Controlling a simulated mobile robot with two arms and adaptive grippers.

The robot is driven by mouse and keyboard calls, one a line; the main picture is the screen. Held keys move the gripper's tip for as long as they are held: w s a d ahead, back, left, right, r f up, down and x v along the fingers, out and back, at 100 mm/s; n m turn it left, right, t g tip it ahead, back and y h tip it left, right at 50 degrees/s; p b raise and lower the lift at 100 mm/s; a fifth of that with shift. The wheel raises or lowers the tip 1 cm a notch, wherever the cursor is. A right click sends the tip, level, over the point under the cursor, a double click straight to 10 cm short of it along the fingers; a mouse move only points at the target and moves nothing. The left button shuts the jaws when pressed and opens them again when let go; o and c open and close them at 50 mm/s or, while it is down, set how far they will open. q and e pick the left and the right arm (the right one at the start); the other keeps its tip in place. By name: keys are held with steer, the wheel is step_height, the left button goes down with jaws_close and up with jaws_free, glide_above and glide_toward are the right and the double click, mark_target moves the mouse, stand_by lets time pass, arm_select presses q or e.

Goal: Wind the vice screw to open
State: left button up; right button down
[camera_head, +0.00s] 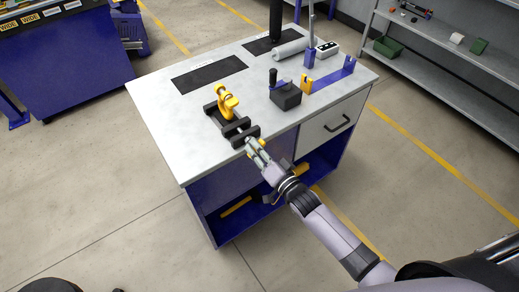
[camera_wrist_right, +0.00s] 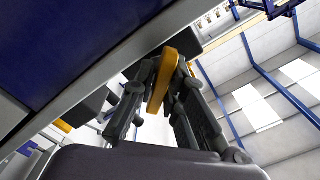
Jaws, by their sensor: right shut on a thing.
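A black vice (camera_head: 237,130) sits at the front edge of the grey workbench top (camera_head: 190,140) in the head view. A yellow clamp-like part (camera_head: 228,101) stands at its far end; whether its jaws grip it is too small to tell. My right gripper (camera_head: 254,147) is at the vice's near end, just past the bench edge. In the right wrist view, my right gripper (camera_wrist_right: 160,95) is shut on a yellow bar, the vice screw's handle (camera_wrist_right: 162,75), which stands tilted between the fingers. The screw itself is mostly hidden. My left gripper is not in view.
Dark mats (camera_head: 209,74) lie behind. A drawer (camera_head: 333,124) is below. Open floor surrounds the bench; a shelf (camera_head: 440,65) stands at right.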

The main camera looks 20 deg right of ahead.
steer(key=shift+r+n, duration=0.1)
steer(key=shift+n, duration=2.3)
steer(key=shift+p, duration=0.3)
steer(key=shift+n, duration=0.7)
steer(key=n, duration=0.3)
steer(key=n, duration=0.5)
